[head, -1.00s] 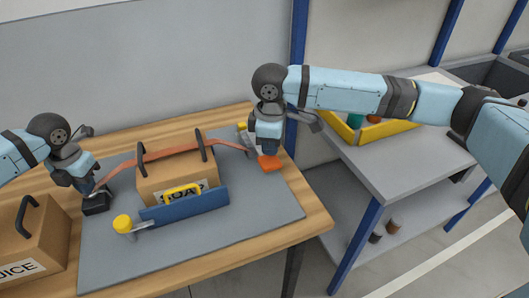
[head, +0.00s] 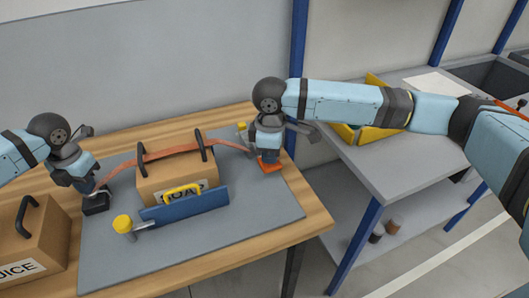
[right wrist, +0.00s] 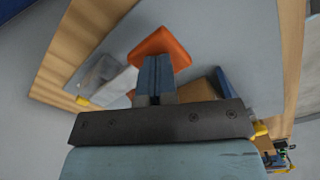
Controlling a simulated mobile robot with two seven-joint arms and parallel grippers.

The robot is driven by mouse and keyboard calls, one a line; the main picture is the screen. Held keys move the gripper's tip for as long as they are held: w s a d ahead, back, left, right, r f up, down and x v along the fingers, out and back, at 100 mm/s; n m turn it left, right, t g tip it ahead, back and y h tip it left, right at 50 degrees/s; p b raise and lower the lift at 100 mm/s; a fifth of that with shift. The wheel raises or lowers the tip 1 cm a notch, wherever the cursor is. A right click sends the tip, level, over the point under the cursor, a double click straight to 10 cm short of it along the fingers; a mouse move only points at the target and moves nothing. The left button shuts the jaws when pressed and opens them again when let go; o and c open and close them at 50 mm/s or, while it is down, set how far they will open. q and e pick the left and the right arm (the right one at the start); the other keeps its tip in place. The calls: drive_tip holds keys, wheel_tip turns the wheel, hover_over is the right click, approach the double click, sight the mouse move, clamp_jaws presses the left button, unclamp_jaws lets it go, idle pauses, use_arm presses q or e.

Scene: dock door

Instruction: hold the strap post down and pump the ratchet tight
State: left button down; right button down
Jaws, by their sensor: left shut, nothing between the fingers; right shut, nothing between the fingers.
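The strap post is a black block (head: 96,206) at the left of the grey mat. My left gripper (head: 90,190) is shut, its tips down at the top of the block. An orange strap (head: 172,151) runs from there over a cardboard box (head: 165,183) towards the ratchet at the right. The ratchet's orange handle (head: 271,169) lies low near the mat's right edge. My right gripper (head: 268,157) is shut and empty, fingers down over the handle. In the right wrist view its fingertips (right wrist: 155,68) overlap the orange handle (right wrist: 160,45); the grey ratchet body (right wrist: 100,78) is partly hidden.
A blue angled plate (head: 185,206) with a yellow handle stands before the box, beside a yellow knob (head: 122,223). Another cardboard box (head: 35,240) stands at the left. A grey shelf table (head: 390,170) with a yellow-edged tray is at the right. The mat's front is clear.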

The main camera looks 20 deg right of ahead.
drive_tip(key=shift+f, duration=1.3)
drive_tip(key=shift+r, duration=2.95)
drive_tip(key=shift+f, duration=0.2)
drive_tip(key=shift+f, duration=1.35)
